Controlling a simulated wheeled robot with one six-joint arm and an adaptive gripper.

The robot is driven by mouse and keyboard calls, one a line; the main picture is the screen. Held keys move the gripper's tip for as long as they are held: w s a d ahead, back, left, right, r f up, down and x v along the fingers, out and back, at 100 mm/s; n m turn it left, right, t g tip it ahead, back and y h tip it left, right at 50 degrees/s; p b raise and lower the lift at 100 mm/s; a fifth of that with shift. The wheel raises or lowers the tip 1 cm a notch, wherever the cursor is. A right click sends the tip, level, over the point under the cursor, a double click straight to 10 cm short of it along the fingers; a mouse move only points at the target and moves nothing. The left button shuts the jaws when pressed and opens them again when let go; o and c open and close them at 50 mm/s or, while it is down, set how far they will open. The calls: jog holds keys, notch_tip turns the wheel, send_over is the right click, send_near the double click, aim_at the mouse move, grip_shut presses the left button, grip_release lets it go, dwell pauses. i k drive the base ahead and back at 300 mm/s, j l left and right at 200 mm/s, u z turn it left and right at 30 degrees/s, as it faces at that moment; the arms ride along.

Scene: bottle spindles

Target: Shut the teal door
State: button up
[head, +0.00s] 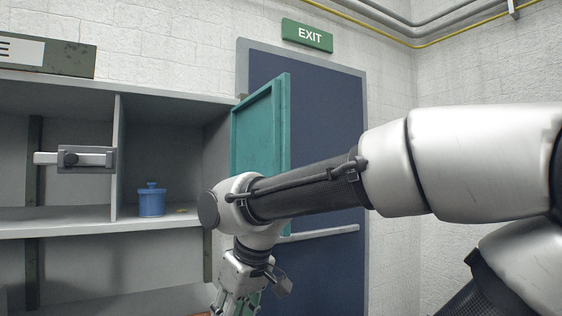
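The teal door (262,128) stands open at the right side of the cabinet's right compartment (160,150), swung out from the opening. My forearm and wrist cross in front of its lower part and hide it. My gripper (236,306) points down at the bottom edge of the head view, below the door's visible part. Its fingertips are cut off by the frame, so I cannot tell whether it is open or shut. I cannot tell whether it touches the door.
A blue lidded pot (151,199) stands inside the right compartment. A grey latch with a bar (75,158) shows at the left compartment. A box (48,56) lies on top of the cabinet. A dark blue exit door (328,130) stands behind the teal door.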

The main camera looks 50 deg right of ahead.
aim_at(260, 124)
jog(key=k+l, duration=0.1)
jog(key=l, duration=0.45)
jog(key=k+l+u, duration=0.1)
jog(key=l, duration=0.4)
jog(key=l+u, duration=0.15)
jog(key=l, duration=0.4)
jog(key=k+l+u, duration=0.15)
jog(key=l, duration=0.4)
jog(key=i, duration=0.05)
